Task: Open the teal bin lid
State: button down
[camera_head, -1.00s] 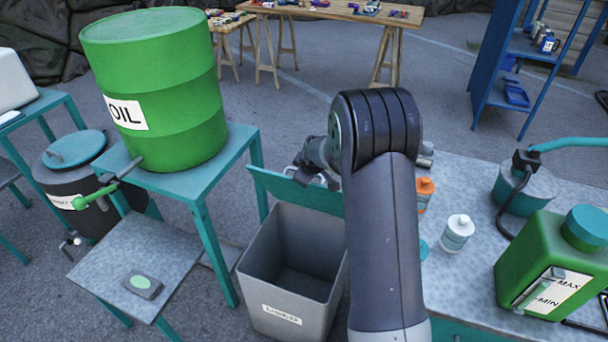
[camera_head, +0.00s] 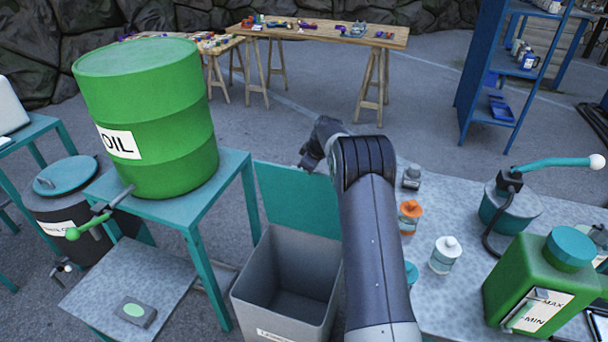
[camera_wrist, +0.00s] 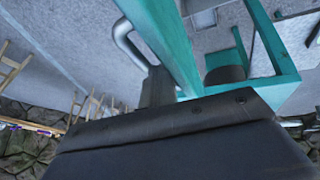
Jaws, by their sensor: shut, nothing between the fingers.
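The teal bin lid (camera_head: 297,203) stands raised at the back of the grey bin (camera_head: 280,322), whose open, empty-looking inside shows. My gripper (camera_head: 308,162) is at the lid's upper edge, partly hidden by my own arm in the head view. In the wrist view my gripper (camera_wrist: 158,88) is shut, with its fingers close beside a teal edge (camera_wrist: 165,40) that looks like the lid. A grey curved metal handle (camera_wrist: 126,42) shows beside this edge. I cannot tell whether the fingers touch the lid or handle.
A green oil drum (camera_head: 150,150) stands on a teal-framed stand (camera_head: 232,170) left of the bin. A metal-topped bench (camera_head: 420,270) to the right holds an orange-capped bottle (camera_head: 410,217), a white bottle (camera_head: 445,256) and a green jug (camera_head: 540,285). Open floor lies behind the bin.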

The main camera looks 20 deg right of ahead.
jog(key=shift+w+d+p, duration=0.4)
jog(key=shift+w+d, duration=0.3)
jog(key=shift+w, duration=0.25)
jog(key=shift+w+d+p, duration=0.4)
jog(key=shift+w+d, duration=0.25)
jog(key=shift+w, duration=0.3)
jog(key=b+v, duration=0.2)
jog(key=v, duration=0.9)
jog(key=shift+w+a+f, duration=0.1)
jog(key=shift+a, duration=0.05)
jog(key=p+x, duration=0.1)
jog(key=x, duration=0.9)
jog(key=shift+f+p, duration=0.3)
jog(key=shift+p, duration=0.1)
jog(key=shift+a, duration=0.1)
